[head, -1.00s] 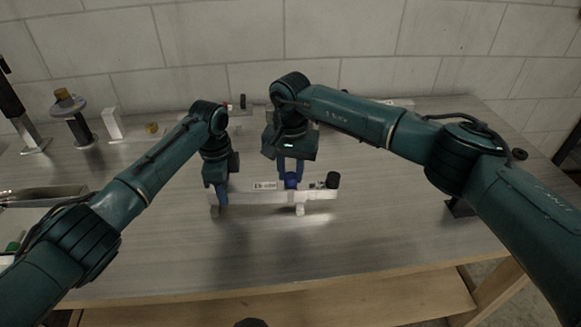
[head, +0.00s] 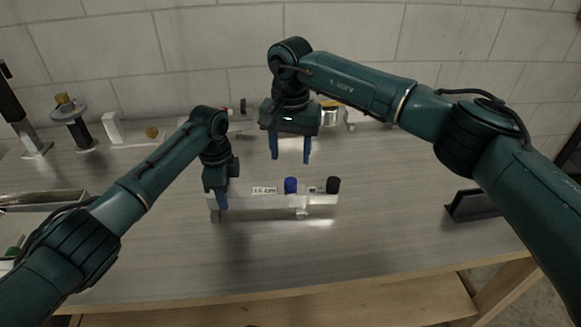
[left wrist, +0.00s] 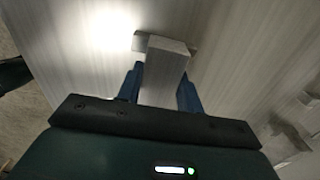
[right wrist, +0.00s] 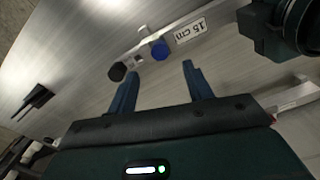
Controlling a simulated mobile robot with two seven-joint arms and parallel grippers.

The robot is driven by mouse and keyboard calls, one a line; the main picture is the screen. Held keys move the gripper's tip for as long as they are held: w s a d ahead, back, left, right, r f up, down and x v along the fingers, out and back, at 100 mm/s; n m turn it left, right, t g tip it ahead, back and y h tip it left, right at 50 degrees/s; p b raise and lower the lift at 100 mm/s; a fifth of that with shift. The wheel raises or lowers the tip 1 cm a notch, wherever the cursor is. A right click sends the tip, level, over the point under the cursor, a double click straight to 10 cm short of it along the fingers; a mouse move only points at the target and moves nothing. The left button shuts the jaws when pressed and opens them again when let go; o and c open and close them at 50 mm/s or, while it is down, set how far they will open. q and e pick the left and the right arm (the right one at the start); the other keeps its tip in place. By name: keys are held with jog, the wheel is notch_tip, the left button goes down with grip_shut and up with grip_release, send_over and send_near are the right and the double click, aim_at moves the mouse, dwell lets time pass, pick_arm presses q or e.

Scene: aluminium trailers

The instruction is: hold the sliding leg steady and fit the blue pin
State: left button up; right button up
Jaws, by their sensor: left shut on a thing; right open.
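A pale aluminium rail (head: 250,202) with a "15 cm" label stands on the bench. The blue pin (head: 291,185) stands upright at the rail, right of the label; how deep it sits I cannot tell. It also shows in the right wrist view (right wrist: 160,50). My left gripper (head: 220,203) is shut on the sliding leg at the rail's left end; the leg's grey metal (left wrist: 165,70) shows between the blue fingers in the left wrist view. My right gripper (head: 291,158) is open and empty, above and behind the pin, apart from it.
A black knob (head: 333,185) sits at the rail's right end. A dark holder (head: 472,205) lies to the right. A spool stand (head: 75,125) and a white block (head: 112,128) stand at the back left. The front of the bench is clear.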

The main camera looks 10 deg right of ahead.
notch_tip(320, 180, up, 5)
jog(key=shift+f, duration=0.1)
dwell(0.4)
pick_arm(q)
jog(key=o, duration=1.3)
jog(key=shift+r, duration=0.1)
